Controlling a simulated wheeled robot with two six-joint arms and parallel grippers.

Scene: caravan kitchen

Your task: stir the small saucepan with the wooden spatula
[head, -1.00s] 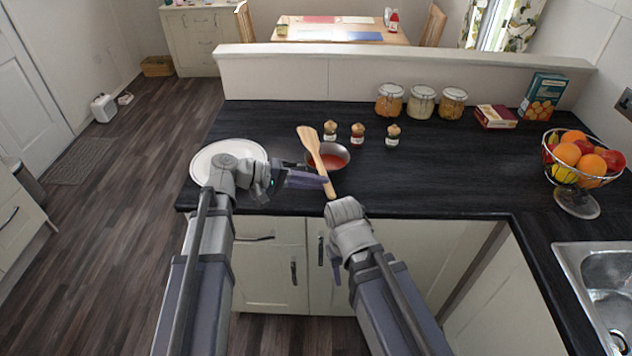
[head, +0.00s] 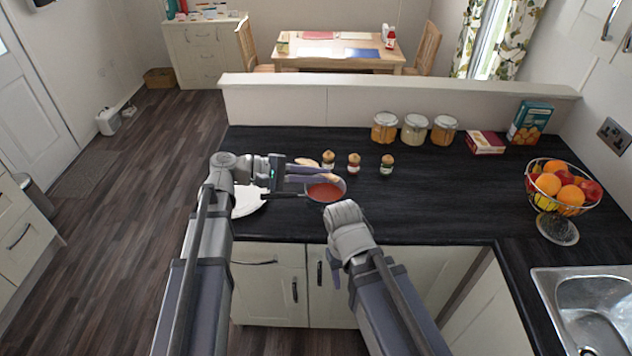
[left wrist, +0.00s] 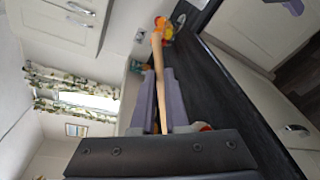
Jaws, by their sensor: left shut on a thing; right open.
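The small saucepan (head: 326,191) holds red sauce and stands on the dark worktop, just past the tips of my left gripper (head: 306,184). That gripper is shut on the wooden spatula (head: 307,162), whose pale wood shows beyond the fingers and above the pan's far side. In the left wrist view the spatula (left wrist: 172,75) runs out past the gripper fingers (left wrist: 160,75). Whether it touches the sauce cannot be told. My right gripper (head: 335,275) is open and empty at the counter's front edge, mostly hidden behind its own wrist.
A white plate (head: 247,203) lies left of the pan, partly behind my left arm. Several small spice jars (head: 354,164) stand just behind the pan. Larger jars (head: 414,130), boxes (head: 485,142) and a fruit bowl (head: 562,190) are farther right. The worktop right of the pan is clear.

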